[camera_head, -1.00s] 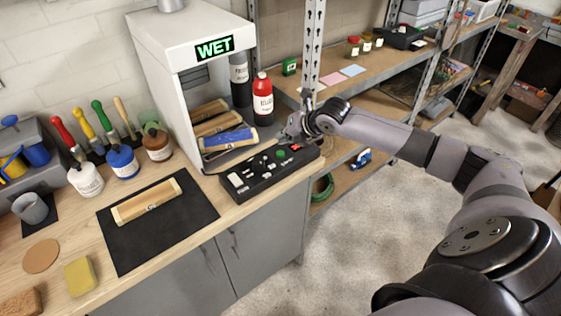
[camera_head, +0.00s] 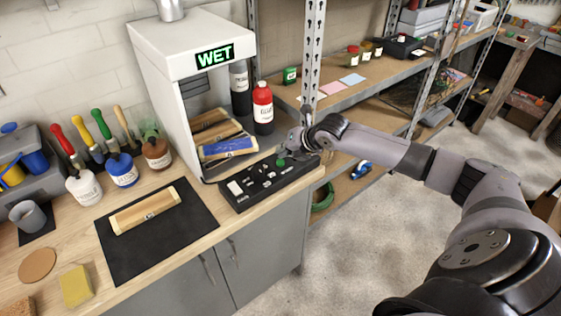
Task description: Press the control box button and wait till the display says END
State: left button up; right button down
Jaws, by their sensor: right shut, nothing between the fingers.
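The black control box (camera_head: 262,186) lies on the workbench in front of the white cabinet. It carries several white switches and a green button (camera_head: 281,162). The display (camera_head: 214,55) on the cabinet reads WET in green. My right gripper (camera_head: 290,150) is shut and empty, over the right end of the control box, close to the green button. I cannot tell whether it touches the box. It hides part of the box's right end. My left gripper is not in view.
The white cabinet (camera_head: 170,85) holds wooden pieces and a blue-topped one (camera_head: 228,147). A red bottle (camera_head: 263,108) stands beside it. A metal shelf post (camera_head: 313,50) rises just behind my right gripper. A black mat (camera_head: 160,245) with a wooden piece lies at the left.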

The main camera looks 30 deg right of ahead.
aim_at(283, 160)
dwell(0.7)
jog(key=shift+f, duration=0.4)
jog(key=shift+f, duration=0.5)
dwell(0.6)
jog(key=shift+r, duration=0.1)
jog(key=shift+r+p, duration=0.8)
jog(key=shift+p, duration=0.1)
notch_tip(283, 160, up, 5)
jog(key=p, duration=0.5)
jog(key=shift+r, duration=0.1)
